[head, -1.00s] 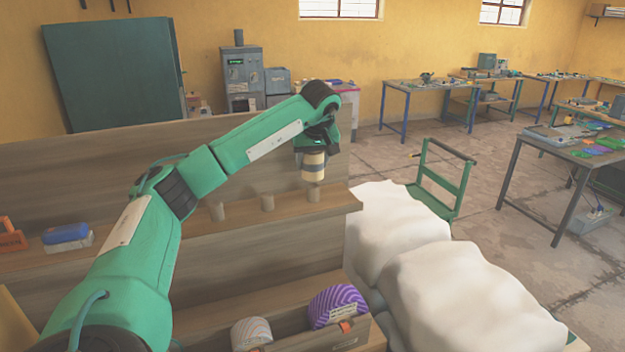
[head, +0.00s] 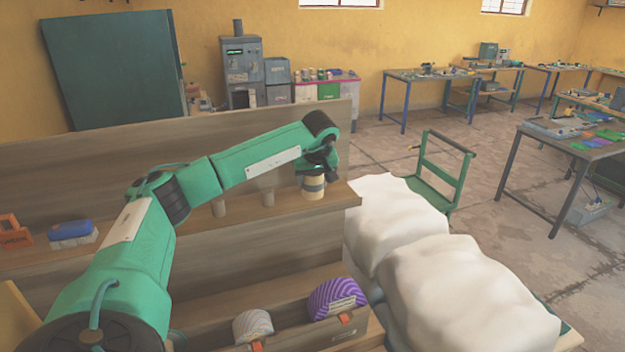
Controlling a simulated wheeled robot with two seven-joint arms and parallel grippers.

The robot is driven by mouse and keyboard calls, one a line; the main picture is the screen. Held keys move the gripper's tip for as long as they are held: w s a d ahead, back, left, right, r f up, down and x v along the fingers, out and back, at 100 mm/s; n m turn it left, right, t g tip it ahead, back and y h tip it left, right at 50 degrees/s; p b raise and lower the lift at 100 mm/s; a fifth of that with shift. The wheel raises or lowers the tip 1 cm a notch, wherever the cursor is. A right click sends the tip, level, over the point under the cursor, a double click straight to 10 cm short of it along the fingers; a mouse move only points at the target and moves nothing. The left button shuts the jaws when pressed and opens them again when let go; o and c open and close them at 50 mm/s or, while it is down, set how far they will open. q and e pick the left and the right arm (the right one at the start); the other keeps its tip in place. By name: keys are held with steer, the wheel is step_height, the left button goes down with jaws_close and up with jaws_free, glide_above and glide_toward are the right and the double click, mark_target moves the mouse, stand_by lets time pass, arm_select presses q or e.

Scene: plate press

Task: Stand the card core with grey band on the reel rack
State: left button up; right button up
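The card core with grey band (head: 313,187) is a short cream cylinder with a grey stripe. It stands upright at the right end of the rack's shelf, where the third peg is now hidden by it. My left gripper (head: 314,171) points down and is shut on its top, though the fingertips are small and dark. The core looks to be over the peg, but I cannot tell if it is fully seated. My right gripper is out of view.
Below, a wooden bin holds a purple striped roll (head: 335,297) and a grey striped roll (head: 252,326). A blue-topped brush (head: 70,230) and an orange-handled item (head: 13,230) lie at the shelf's left. White sacks (head: 465,295) stand right of the rack.

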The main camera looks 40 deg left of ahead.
arm_select(q)
steer(key=o, duration=0.4)
steer(key=shift+o, duration=0.2)
steer(key=b+v, duration=0.3)
steer(key=v, duration=0.9)
steer(key=shift+b, duration=0.4)
steer(key=shift+r, duration=0.1)
